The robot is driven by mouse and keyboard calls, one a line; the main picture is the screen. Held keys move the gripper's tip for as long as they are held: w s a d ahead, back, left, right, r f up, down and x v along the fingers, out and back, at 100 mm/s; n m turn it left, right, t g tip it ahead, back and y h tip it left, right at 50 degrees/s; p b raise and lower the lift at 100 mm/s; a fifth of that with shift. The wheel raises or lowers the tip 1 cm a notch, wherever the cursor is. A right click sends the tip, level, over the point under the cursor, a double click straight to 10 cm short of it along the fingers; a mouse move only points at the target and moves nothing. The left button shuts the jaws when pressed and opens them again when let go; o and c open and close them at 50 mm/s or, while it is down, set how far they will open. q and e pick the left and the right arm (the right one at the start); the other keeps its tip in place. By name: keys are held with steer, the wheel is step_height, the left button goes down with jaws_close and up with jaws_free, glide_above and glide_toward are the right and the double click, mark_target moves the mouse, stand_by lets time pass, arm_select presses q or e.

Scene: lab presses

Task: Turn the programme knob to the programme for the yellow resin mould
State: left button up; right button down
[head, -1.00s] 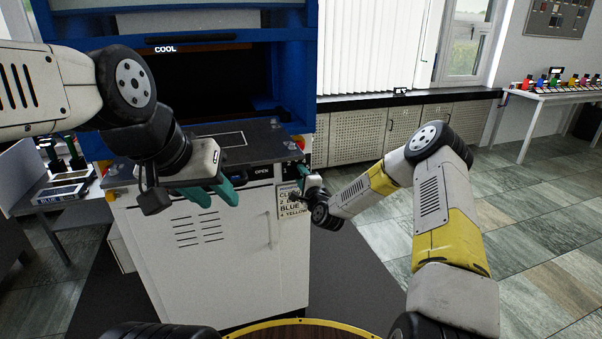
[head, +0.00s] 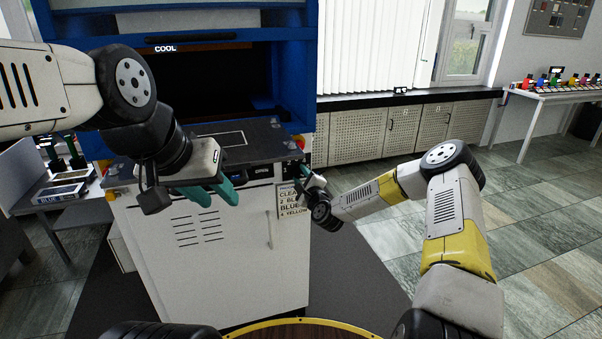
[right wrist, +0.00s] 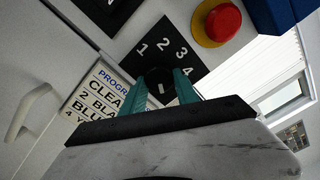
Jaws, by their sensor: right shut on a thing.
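The programme knob (right wrist: 160,82) is round and black, with a white mark, on a black dial plate (right wrist: 168,36) numbered 1 to 4. My right gripper (right wrist: 171,84) is shut on the knob, one teal finger on each side. Which number the mark points at I cannot tell. The programme card (right wrist: 98,93) is beside the dial, partly hidden by my gripper; in the head view its last line (head: 292,212) reads "4 YELLOW". My left gripper (head: 216,192) hangs empty before the white press front, its teal fingertips apart.
A red button (right wrist: 217,20) on a yellow base sits close to the dial. A white door handle (right wrist: 32,112) is at the left of the wrist view. The press chamber (head: 215,75) has a "COOL" display. Coloured items stand on a table (head: 545,96) at far right.

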steer(key=c, duration=0.9)
jaws_free()
steer(key=shift+c, duration=0.2)
steer(key=v, duration=0.8)
steer(key=shift+a, duration=0.1)
